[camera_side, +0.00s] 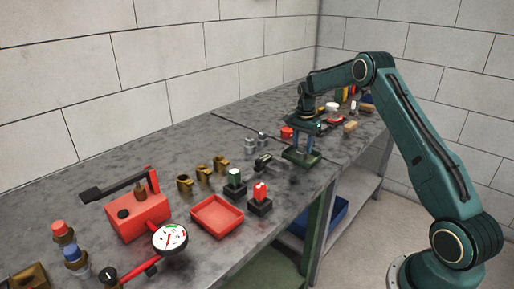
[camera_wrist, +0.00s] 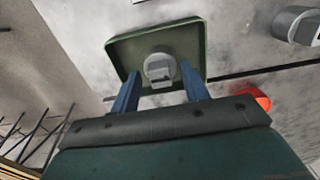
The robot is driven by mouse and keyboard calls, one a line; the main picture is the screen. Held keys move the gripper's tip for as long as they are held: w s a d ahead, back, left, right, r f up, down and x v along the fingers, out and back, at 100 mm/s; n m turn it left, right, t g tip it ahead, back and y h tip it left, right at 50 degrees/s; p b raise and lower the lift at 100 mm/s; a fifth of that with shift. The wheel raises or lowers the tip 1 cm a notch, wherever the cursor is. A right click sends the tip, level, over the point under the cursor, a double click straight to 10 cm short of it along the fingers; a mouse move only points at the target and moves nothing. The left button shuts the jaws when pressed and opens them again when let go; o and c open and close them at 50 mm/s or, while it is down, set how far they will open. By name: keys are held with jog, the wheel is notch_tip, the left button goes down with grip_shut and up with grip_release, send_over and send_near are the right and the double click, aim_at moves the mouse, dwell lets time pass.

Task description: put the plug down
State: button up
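A grey plug (camera_wrist: 159,70) stands in the shallow green tray (camera_wrist: 193,33), seen in the wrist view. My gripper (camera_wrist: 159,75) points down at the tray, with its two blue fingers spread on either side of the plug. A gap shows between each fingertip and the plug, so the gripper looks open. In the side view, my gripper (camera_side: 301,148) is low over the green tray (camera_side: 301,158). The plug cannot be made out there behind the fingers.
Several brass fittings (camera_side: 203,172), a red tray (camera_side: 217,216) and a red pump (camera_side: 138,217) are nearer the camera.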

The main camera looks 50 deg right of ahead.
aim_at(302, 145)
jog(key=shift+r, duration=0.15)
notch_tip(302, 145, up, 12)
dwell(0.9)
dwell(0.4)
jog(key=s+a+r+n+t, duration=0.1)
jog(key=s+a+r+n, duration=0.5)
jog(key=a, duration=0.4)
jog(key=s+a+r+n+t, duration=0.2)
jog(key=s+a+r+n, duration=0.1)
jog(key=s+a+r, duration=0.55)
jog(key=s+a+f+n+t, duration=0.1)
jog(key=s+a+n, duration=0.3)
jog(key=s, duration=0.5)
jog(key=s+a+f+n+t, duration=0.1)
jog(key=s+a+f+n, duration=0.3)
jog(key=s+a, duration=0.3)
jog(key=s+n, duration=0.1)
jog(key=s, duration=0.1)
jog(key=shift+s+a+t, duration=0.25)
jog(key=shift+s+t, duration=0.05)
jog(key=shift+s, duration=0.05)
